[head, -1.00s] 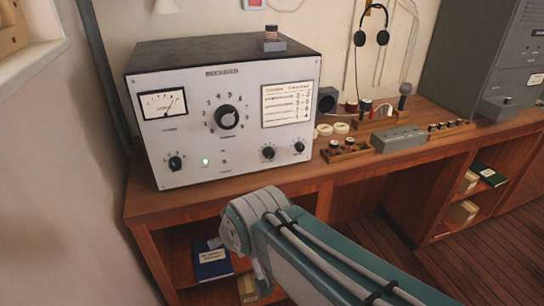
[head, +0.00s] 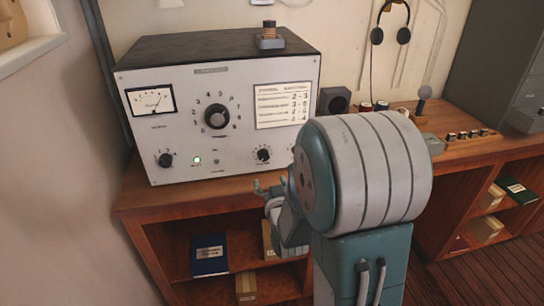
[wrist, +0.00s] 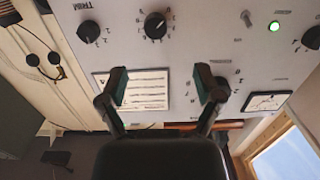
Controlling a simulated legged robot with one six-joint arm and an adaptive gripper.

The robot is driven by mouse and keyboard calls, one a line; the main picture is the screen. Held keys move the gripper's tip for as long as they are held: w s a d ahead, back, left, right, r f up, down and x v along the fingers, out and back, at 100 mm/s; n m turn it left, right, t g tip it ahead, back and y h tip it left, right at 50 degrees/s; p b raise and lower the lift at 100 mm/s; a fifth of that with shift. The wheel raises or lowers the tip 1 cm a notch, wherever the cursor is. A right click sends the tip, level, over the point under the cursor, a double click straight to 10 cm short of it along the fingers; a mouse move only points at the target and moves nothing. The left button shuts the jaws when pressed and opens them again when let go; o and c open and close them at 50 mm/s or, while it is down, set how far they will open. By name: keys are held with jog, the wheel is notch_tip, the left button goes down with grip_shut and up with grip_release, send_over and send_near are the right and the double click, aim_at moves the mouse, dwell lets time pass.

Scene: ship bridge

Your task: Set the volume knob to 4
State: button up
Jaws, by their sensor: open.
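The radio's pale front panel (head: 190,100) carries a large central black knob (head: 217,116) with a numbered dial. Smaller knobs sit along the bottom: one at left (head: 166,160) and one at right (head: 263,155), which also shows in the wrist view (wrist: 155,25) with numbers around it. A knob marked TRIM (wrist: 88,31) is beside it. The head view does not let me read which is the volume knob or its setting. My gripper (head: 264,188) is low in front of the panel. In the wrist view its fingers (wrist: 162,88) are apart and empty, away from the small knobs.
A lit green lamp (head: 196,160) and a toggle switch (wrist: 245,18) are between the bottom knobs. A meter (head: 150,100) and paper card (head: 283,104) are above. The wooden desk (head: 190,190) is below, with a microphone (head: 423,95) to the right.

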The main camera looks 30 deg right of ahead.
aim_at(264, 158)
jog(key=shift+t, duration=0.3)
jog(key=x, duration=0.6)
jog(key=d+x, duration=0.1)
jog(key=x, duration=0.3)
jog(key=shift+s+d+f, duration=0.1)
jog(key=shift+s+f, duration=0.1)
jog(key=shift+w+d, duration=0.1)
jog(key=shift+w, duration=0.35)
jog(key=shift+a+r, duration=0.1)
jog(key=shift+a, duration=0.45)
jog(key=shift+c, duration=0.7)
jog(key=shift+d, duration=0.3)
jog(key=c, duration=1)
